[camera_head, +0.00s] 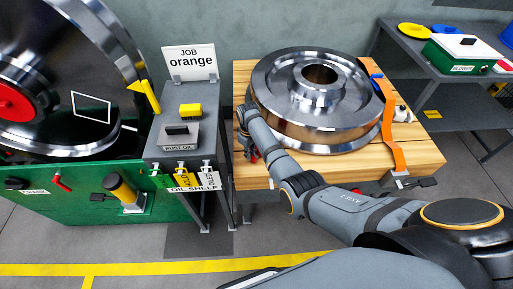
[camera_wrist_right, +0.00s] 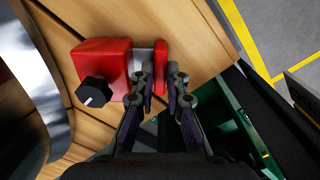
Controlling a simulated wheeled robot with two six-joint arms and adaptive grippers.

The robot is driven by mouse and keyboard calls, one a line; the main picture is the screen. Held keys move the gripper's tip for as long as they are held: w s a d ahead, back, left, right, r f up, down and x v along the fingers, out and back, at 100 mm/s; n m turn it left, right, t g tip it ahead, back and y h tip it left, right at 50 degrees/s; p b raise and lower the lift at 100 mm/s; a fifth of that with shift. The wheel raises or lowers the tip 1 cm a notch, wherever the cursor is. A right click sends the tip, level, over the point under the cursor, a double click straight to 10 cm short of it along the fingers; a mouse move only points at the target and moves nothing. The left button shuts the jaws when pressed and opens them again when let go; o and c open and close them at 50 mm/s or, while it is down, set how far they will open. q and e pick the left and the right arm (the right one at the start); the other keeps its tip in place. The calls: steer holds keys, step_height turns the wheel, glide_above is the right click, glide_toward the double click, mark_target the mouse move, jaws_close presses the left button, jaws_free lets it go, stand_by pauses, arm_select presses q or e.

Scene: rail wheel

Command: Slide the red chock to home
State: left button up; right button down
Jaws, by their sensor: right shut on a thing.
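The red chock (camera_wrist_right: 102,62) lies on the wooden bench top in the right wrist view. It is a red block with a black knob (camera_wrist_right: 95,92) and a pale metal piece leading to an upright red plate (camera_wrist_right: 161,62). My right gripper (camera_wrist_right: 160,73) is shut on that red plate, one finger on each side. The chock is beside the steel wheel (camera_head: 318,98), whose rim shows at the left of the wrist view. In the head view my right gripper (camera_head: 249,152) is at the bench's left edge, mostly hidden by my wrist. My left gripper is not in view.
The wooden bench (camera_head: 246,80) carries the wheel and an orange strap (camera_head: 392,140). A grey oil shelf (camera_head: 158,146) stands close at the left, with a green machine (camera_head: 75,205) beyond it. A dark side table (camera_head: 405,48) is at the back right.

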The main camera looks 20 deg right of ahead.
steer(key=shift+w+d, duration=0.1)
steer(key=shift+d, duration=0.05)
steer(key=shift+w+d+b, duration=0.35)
steer(key=shift+w+d, duration=0.15)
steer(key=shift+d, duration=0.3)
steer(key=shift+w+d+b, duration=0.35)
steer(key=shift+w+d, duration=0.1)
steer(key=shift+d, duration=0.35)
steer(key=shift+w+d, duration=0.2)
steer(key=shift+d, duration=0.1)
steer(key=c, duration=1.8)
jaws_free()
steer(key=shift+d, duration=0.1)
steer(key=o, duration=0.6)
steer(key=shift+o, duration=0.2)
